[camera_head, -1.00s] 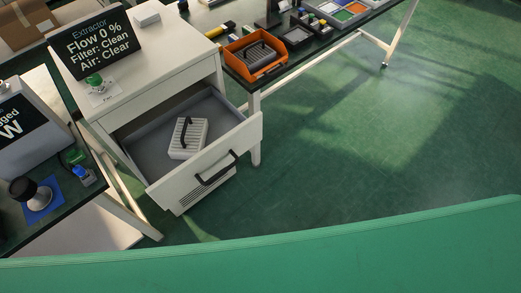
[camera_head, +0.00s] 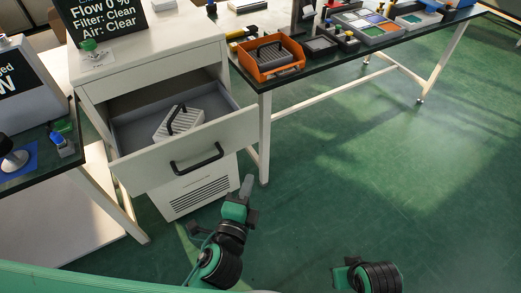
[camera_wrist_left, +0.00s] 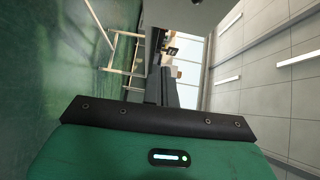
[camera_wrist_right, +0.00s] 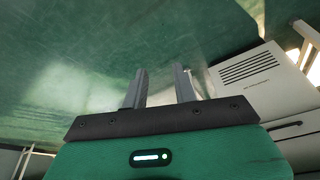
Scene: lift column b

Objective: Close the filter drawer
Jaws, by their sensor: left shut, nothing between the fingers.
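The filter drawer (camera_head: 190,148) is pulled out of the white extractor cabinet (camera_head: 150,60) and stands open, with a black bar handle (camera_head: 197,160) on its front. A white ribbed filter (camera_head: 178,124) with a black handle lies inside it. My left gripper (camera_head: 246,184) is shut and empty, low and to the right of the drawer front, apart from it. Its closed fingers also show in the left wrist view (camera_wrist_left: 164,84). My right gripper (camera_wrist_right: 160,76) is open and empty in the right wrist view. In the head view only part of my right arm shows, at the bottom.
A sign (camera_head: 102,20) reads filter clean. A black-topped table (camera_head: 330,58) with an orange tray (camera_head: 268,72) and several parts stands right of the cabinet. A dark bench (camera_head: 38,177) stands at the left. Green floor (camera_head: 400,170) is clear in front and right.

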